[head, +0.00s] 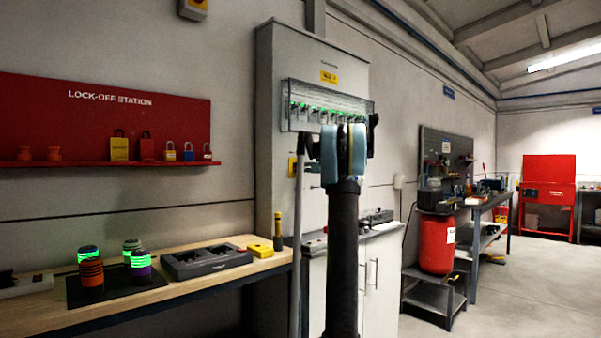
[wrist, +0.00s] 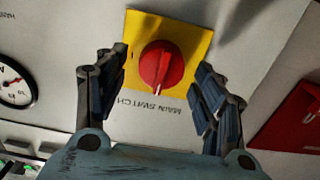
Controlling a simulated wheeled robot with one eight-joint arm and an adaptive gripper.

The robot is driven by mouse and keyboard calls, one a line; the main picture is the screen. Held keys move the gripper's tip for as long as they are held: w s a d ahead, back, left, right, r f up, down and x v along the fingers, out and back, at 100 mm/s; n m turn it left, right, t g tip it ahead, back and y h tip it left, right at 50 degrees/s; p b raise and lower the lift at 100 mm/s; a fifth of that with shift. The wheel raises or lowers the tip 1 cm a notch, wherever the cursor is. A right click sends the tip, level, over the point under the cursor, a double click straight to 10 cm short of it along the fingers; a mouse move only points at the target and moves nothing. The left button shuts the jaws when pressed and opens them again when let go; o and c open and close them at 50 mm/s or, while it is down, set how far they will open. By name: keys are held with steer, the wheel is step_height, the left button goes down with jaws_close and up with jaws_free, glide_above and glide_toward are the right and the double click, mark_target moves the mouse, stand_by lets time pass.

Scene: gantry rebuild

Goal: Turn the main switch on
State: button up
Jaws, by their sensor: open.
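The main switch (wrist: 161,66) is a round red knob on a yellow square plate (wrist: 200,25), with upside-down "MAIN SWITCH" lettering below it in the wrist view. Its raised grip runs nearly up and down in that picture. My gripper (wrist: 163,62) is open, one finger on each side of the knob, with visible gaps in the picture. I cannot tell whether the fingertips touch the panel. In the head view my gripper (head: 343,140) is in front of the grey cabinet (head: 318,52); the switch cannot be made out there.
In the wrist view, a round gauge (wrist: 14,84) is at left and a red panel (wrist: 293,118) at right. In the head view, a workbench (head: 205,280) stands left, and a red drum (head: 436,243) stands right. Open floor (head: 535,285) lies at right.

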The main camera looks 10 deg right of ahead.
steer(key=shift+x, duration=0.85)
steer(key=c, duration=1)
steer(key=shift+c, duration=0.2)
